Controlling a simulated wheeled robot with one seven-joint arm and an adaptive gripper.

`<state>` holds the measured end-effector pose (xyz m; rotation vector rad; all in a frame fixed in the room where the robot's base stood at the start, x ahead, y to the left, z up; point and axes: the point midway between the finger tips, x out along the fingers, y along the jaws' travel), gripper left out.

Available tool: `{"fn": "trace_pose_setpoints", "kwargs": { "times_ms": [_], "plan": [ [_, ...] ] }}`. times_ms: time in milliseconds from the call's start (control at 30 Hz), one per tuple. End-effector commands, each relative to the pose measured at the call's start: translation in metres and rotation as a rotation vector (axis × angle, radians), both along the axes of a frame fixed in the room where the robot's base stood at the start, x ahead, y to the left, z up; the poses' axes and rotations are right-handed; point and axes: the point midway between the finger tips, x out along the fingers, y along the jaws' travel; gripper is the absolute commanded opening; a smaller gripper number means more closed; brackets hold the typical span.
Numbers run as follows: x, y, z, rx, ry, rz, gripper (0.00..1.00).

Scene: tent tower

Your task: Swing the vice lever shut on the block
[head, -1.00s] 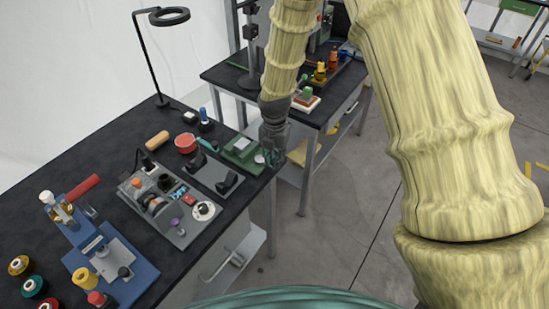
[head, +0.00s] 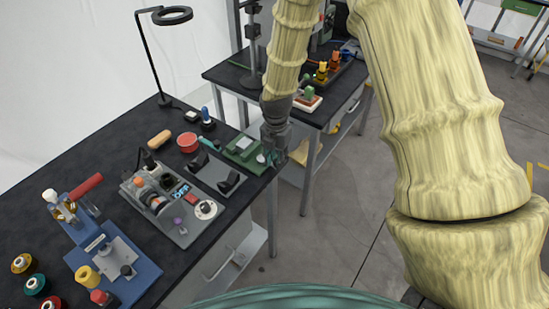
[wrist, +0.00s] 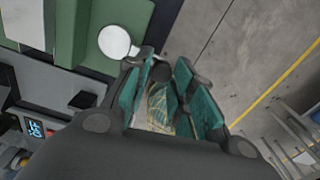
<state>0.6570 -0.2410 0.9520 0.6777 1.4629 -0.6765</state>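The green vice (head: 236,157) sits at the right end of the near bench, with a pale block (head: 243,143) on it. In the wrist view its green body (wrist: 66,30) fills the upper left. A pale round disc (wrist: 115,41), apparently part of the lever, lies at the vice's edge beside my left finger. A small dark round piece (wrist: 160,71) shows between my fingers; I cannot tell if it is the lever's end. My gripper (head: 275,157) is at the bench edge just right of the vice. In the wrist view my gripper (wrist: 163,88) has its teal-padded fingers apart.
A dark grey cradle (head: 213,175) and a grey panel (head: 180,222) with knobs stand left of the vice. A blue fixture (head: 137,276) is at the front left. The lamp (head: 155,60) rises behind. Open floor (head: 335,215) lies right of the bench.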

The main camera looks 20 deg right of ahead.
Motion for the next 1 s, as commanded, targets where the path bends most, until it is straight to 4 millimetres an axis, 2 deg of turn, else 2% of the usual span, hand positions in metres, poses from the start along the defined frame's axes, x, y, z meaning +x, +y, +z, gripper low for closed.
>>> {"fn": "trace_pose_setpoints", "kwargs": {
  "times_ms": [67, 467, 667, 1000],
  "plan": [
    [0.0, 0.0, 0.0, 0.0, 0.0, 0.001, 0.42],
    [0.0, 0.0, 0.004, 0.0, -0.001, 0.001, 0.42],
    [0.001, 0.0, 0.026, 0.0, -0.004, 0.001, 0.42],
    [0.001, 0.0, 0.081, 0.001, -0.003, 0.001, 0.42]
  ]
}}
